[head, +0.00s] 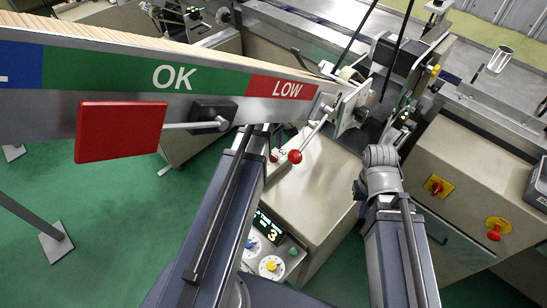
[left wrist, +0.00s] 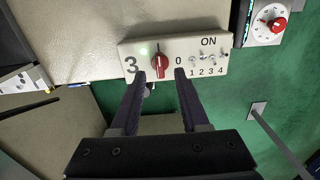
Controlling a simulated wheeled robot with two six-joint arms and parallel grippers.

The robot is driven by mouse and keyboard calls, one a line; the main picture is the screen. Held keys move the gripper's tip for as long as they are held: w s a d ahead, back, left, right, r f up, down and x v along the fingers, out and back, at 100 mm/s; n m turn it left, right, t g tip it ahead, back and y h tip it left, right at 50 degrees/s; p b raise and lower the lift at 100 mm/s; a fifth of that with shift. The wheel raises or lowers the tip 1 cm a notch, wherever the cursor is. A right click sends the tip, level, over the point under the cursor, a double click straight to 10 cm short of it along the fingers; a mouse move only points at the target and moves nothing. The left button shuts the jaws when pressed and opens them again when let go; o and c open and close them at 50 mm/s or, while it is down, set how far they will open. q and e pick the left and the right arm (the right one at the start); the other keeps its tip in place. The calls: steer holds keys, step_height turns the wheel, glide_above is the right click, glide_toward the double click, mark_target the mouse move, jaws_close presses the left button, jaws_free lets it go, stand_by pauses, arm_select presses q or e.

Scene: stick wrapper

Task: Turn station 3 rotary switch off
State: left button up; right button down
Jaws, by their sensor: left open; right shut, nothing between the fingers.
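The station 3 rotary switch (left wrist: 160,62) is a red knob on a pale panel (left wrist: 222,66) in the left wrist view. Its grip stands roughly upright in the picture, between a large "3" and a "0". A small green light (left wrist: 143,50) glows at its upper left. My left gripper (left wrist: 160,74) is open, with one dark fingertip on either side of the knob's lower part. I cannot tell whether they touch it. In the head view my left gripper is hidden behind the striped beam, and my right gripper does not show.
Small toggles (left wrist: 211,61) marked 1 to 4 sit right of the knob. Another red knob (left wrist: 277,25) is at the upper right. In the head view a beam with OK and LOW bands (head: 172,76) and a red plate (head: 120,131) crosses above my left arm.

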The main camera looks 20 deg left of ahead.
mark_target(274, 155)
arm_select(q)
step_height(274, 155, down, 3)
steer(key=shift+f+b, duration=0.1)
steer(key=shift+b, duration=1)
arm_select(e)
step_height(274, 155, down, 3)
steer(key=shift+f, duration=0.1)
arm_select(q)
steer(key=shift+c, duration=0.2)
jaws_close()
